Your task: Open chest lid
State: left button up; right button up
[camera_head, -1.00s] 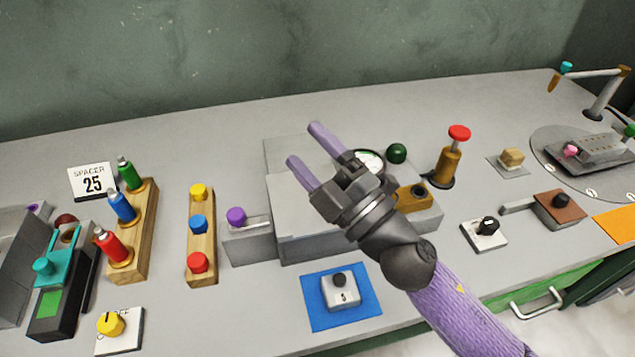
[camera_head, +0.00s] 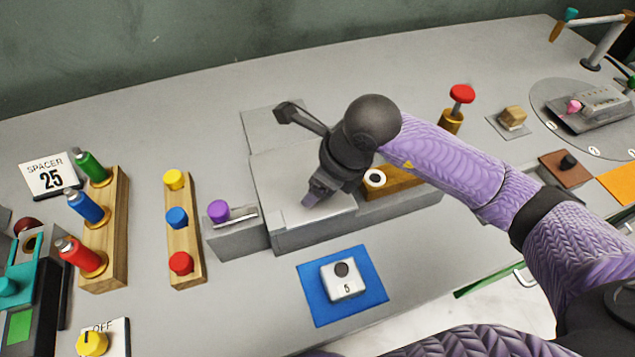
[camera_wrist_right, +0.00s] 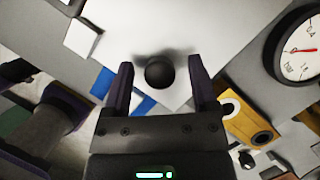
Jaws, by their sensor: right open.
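The chest appears to be the grey box (camera_head: 285,238) in the middle of the bench. Its pale flat lid (camera_head: 275,185) looks closed. My right gripper (camera_head: 312,198) points down at the lid from above, its fingers partly hidden by the wrist. In the right wrist view, the open fingers (camera_wrist_right: 160,66) stand on either side of a dark round knob (camera_wrist_right: 159,74) over the pale lid, with gaps on both sides. The knob is hidden by my wrist in the head view. My left gripper is not in view.
A purple knob (camera_head: 217,210) is on the box's left side. A gauge (camera_wrist_right: 300,50) and yellow-brown block (camera_head: 410,182) are on its right. A blue mat (camera_head: 313,297) lies in front. Wooden racks (camera_head: 118,240) stand left, a red-topped plunger (camera_head: 461,94) right.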

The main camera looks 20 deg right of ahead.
jog(key=shift+a+f, duration=0.1)
jog(key=shift+f, duration=0.1)
grip_shut()
dwell(1.3)
